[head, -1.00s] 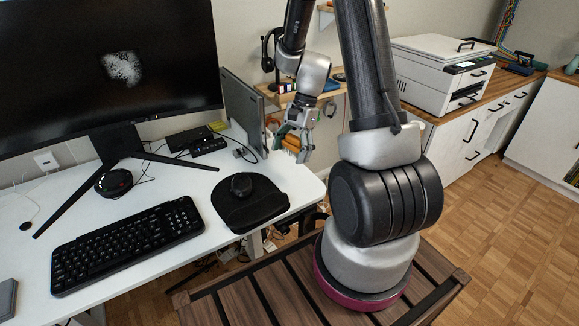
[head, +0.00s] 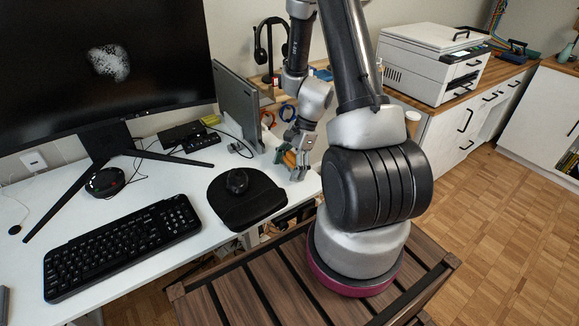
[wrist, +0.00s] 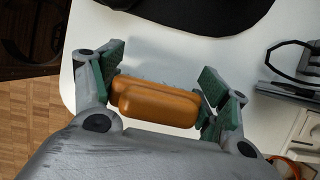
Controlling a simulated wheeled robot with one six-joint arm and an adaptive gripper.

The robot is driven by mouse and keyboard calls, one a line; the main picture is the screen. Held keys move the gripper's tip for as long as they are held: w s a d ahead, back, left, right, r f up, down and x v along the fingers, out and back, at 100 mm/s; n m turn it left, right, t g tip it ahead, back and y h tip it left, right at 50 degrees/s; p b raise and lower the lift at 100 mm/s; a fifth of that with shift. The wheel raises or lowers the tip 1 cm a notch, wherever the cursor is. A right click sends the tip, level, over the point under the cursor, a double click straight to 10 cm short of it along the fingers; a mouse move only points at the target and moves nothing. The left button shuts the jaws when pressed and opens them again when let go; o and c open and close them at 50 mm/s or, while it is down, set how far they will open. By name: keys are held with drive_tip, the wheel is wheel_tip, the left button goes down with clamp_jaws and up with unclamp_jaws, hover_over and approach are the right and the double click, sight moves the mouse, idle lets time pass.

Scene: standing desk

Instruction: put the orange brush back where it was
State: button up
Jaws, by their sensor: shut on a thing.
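The orange brush (wrist: 158,105) lies crosswise between the green-padded fingers of my gripper (wrist: 160,82) in the wrist view. In the head view, my gripper (head: 297,160) is shut on the brush (head: 289,159) at the right end of the white desk (head: 305,187). The fingers hide part of the brush there. I cannot tell whether the brush touches the desktop.
A black mouse pad (head: 247,207) with a mouse (head: 236,181) lies left of my gripper. An upright grey panel (head: 238,105) stands behind it. A keyboard (head: 122,246) and monitor (head: 105,60) fill the left. A headset (head: 262,48) hangs behind. Bare desktop lies around the pad.

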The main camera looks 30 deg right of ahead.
drive_tip(key=o, duration=1)
drive_tip(key=shift+f, duration=0.1)
drive_tip(key=v, duration=1.2)
drive_tip(key=s+a+r+n+t+h, duration=0.1)
drive_tip(key=s+a+r+n, duration=0.1)
drive_tip(key=r+n, duration=0.35)
drive_tip(key=s+a+r+n+h, duration=0.1)
drive_tip(key=s+a+r+n, duration=0.1)
drive_tip(key=r, duration=0.6)
drive_tip(key=s+a+r+n+t+h, duration=0.2)
drive_tip(key=s+r+n+t, duration=0.1)
drive_tip(key=s+r+n, duration=0.7)
drive_tip(key=s, duration=0.2)
drive_tip(key=shift+s+a+t+h, duration=0.2)
drive_tip(key=shift+s+t+h, duration=0.1)
drive_tip(key=shift+s, duration=0.05)
